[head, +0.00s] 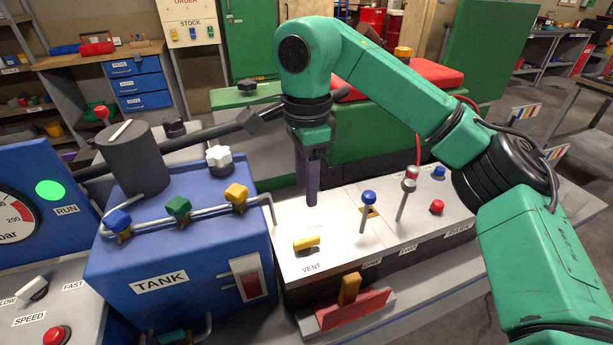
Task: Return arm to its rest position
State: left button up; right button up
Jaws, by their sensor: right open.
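My right arm (390,85) is green with black joints. It comes in from the lower right, rises and bends down at the far end. My right gripper (311,190) points straight down with its dark fingers above the back left part of the white control panel (340,215). It is open and I see nothing between its fingers. A yellow vent handle (306,243) is on the panel below it. A blue-knobbed lever (368,198) stands to its right. My left gripper is not in view.
A blue tank (180,255) with coloured valves stands left of the panel. A dark bar (215,132) runs behind it. Behind my arm are a green machine (240,100) and a red part (430,76). A grey-knobbed lever (405,200) and a red button (437,207) are near my forearm.

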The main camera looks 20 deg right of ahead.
jog(key=shift+r, duration=0.3)
